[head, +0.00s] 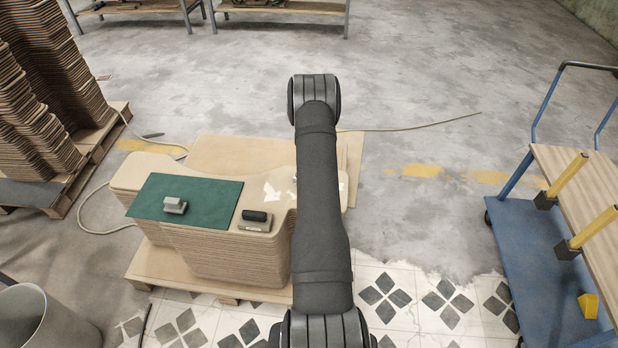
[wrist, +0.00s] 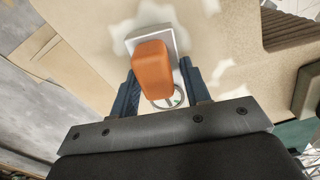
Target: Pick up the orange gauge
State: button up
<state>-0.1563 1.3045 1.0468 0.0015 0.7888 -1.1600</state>
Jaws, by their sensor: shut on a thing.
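The orange gauge (wrist: 153,68) is a rounded orange block in the wrist view, with a pale square plate (wrist: 170,33) at its far end. My gripper (wrist: 160,85) has one dark blue finger on each side of the gauge and is shut on it. A ring-like shape shows below the gauge, between the fingers. The tan board top lies beneath; I cannot tell whether the gauge touches it. In the head view my arm hides the gripper and the gauge.
In the head view the curved board stack (head: 225,262) carries a green mat (head: 160,190) with a grey object (head: 175,205). A black-topped block (head: 256,220) sits beside the mat. A blue cart (head: 545,285) stands right, a grey bin (head: 40,320) lower left.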

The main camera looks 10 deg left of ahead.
notch_tip(320, 180, up, 4)
jog(key=shift+d, duration=0.15)
jog(key=s+d+r, duration=0.4)
jog(key=d+r, duration=0.2)
jog(key=d, duration=0.5)
jog(key=s+a+n, duration=0.1)
jog(key=s+a, duration=0.3)
jog(key=a, duration=0.7)
jog(key=s+a+r+n, duration=0.1)
jog(key=s+a, duration=0.4)
jog(key=a, duration=0.5)
jog(key=s+a+n, duration=0.1)
jog(key=s+a, duration=0.3)
jog(key=a, duration=0.7)
jog(key=a+f, duration=0.2)
jog(key=a, duration=0.1)
jog(key=s+a+f, duration=0.1)
jog(key=a+f, duration=0.1)
jog(key=a, duration=0.2)
jog(key=s+a+f, duration=0.1)
jog(key=a+f, duration=0.1)
jog(key=a, duration=0.2)
jog(key=shift+a+f, duration=0.2)
jog(key=shift+f, duration=0.15)
jog(key=shift+a+f, duration=0.15)
jog(key=shift+f, duration=1.95)
jog(key=shift+f, duration=0.1)
